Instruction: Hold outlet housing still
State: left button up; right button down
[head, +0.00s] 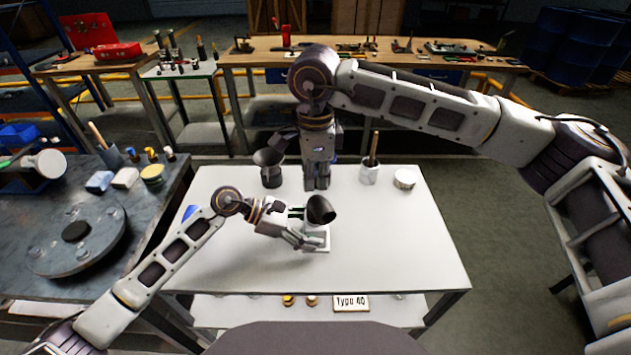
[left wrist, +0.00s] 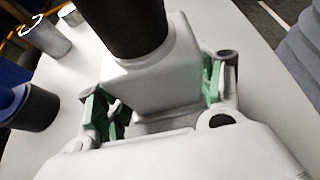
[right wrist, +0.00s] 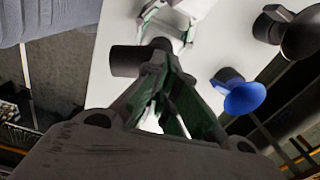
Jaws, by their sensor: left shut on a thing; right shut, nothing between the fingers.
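The outlet housing (head: 316,238) stands on the white table, a pale block with a dark, wide-mouthed pipe (head: 321,209) on top. In the left wrist view the block (left wrist: 160,75) sits between the green pads of my left gripper (left wrist: 158,92), which is shut on it. The dark pipe also shows there (left wrist: 125,25). In the head view my left gripper (head: 306,240) reaches it from the left. My right gripper (head: 317,186) points down behind the housing, shut and empty, apart from it. In the right wrist view its fingertips (right wrist: 160,58) meet close to a dark cylinder (right wrist: 126,61) in the picture.
A dark funnel-shaped part (head: 270,168) stands left of my right gripper. A cup with a wooden handle (head: 370,172) and a white round tin (head: 405,179) stand at back right. The table's right front is clear.

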aim_at(316, 196)
pick_arm(q)
jog(key=shift+s+a+f, duration=0.1)
jog(key=shift+f, duration=0.35)
pick_arm(e)
jog(key=shift+r, duration=0.1)
notch_tip(316, 196, up, 12)
dwell(0.4)
jog(key=shift+s, duration=0.1)
pick_arm(q)
jog(key=o, duration=1.5)
jog(key=shift+r, duration=0.1)
jog(key=shift+w+r, duration=0.15)
jog(key=shift+w, duration=0.05)
jog(key=shift+a+r, duration=0.2)
jog(key=shift+a, duration=0.1)
jog(key=shift+v, duration=5.6)
